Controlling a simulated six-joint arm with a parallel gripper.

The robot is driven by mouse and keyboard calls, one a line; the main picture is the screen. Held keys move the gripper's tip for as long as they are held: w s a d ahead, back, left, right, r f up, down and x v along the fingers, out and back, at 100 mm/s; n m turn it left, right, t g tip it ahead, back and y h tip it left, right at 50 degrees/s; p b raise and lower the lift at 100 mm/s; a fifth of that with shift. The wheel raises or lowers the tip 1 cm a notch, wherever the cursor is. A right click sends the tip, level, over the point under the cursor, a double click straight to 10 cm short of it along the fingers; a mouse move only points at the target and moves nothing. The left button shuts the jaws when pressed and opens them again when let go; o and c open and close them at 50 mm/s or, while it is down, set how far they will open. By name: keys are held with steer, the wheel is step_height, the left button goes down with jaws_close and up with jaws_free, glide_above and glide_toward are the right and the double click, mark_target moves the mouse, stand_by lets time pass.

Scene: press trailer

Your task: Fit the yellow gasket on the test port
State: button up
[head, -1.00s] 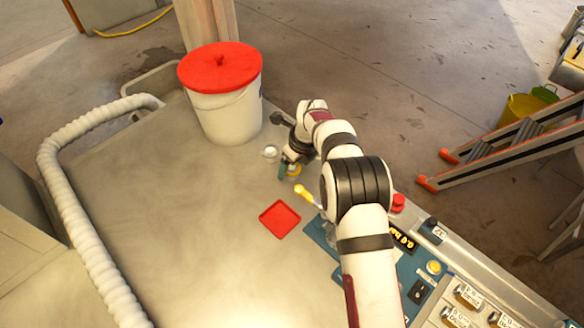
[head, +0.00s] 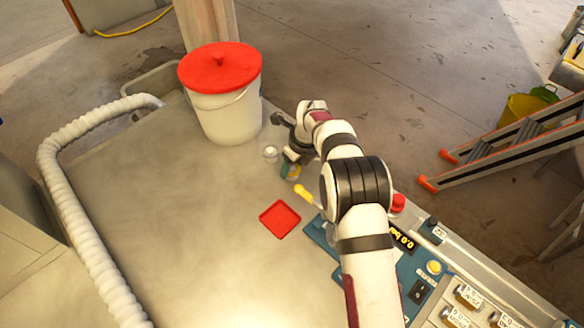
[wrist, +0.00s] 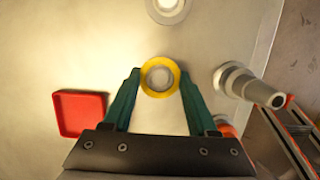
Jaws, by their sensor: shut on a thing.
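The yellow gasket (wrist: 146,85) is a flat ring held between the two teal fingertips of my gripper (wrist: 160,74) in the wrist view. A pale round shape shows through its hole; I cannot tell whether that is a port or the surface below. A round metal fitting (wrist: 168,6) lies beyond the gasket in the wrist view and shows as a small pale round thing in the head view (head: 270,153). I cannot tell for sure which fitting is the test port.
A red tray (head: 280,219) lies nearer than my gripper. A white bucket (head: 228,112) with a red lid stands at the far left. A grey pipe stub (wrist: 250,86) stands right of the fingers. A control panel (head: 420,275) lines the right edge.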

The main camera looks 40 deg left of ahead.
steer(key=shift+r, duration=0.1)
steer(key=shift+a+v, duration=0.2)
steer(key=shift+v, duration=0.6)
steer(key=shift+a+v, duration=0.2)
steer(key=shift+v, duration=0.6)
steer(key=shift+a+v, duration=0.2)
steer(key=shift+v, duration=0.6)
steer(key=shift+r, duration=0.1)
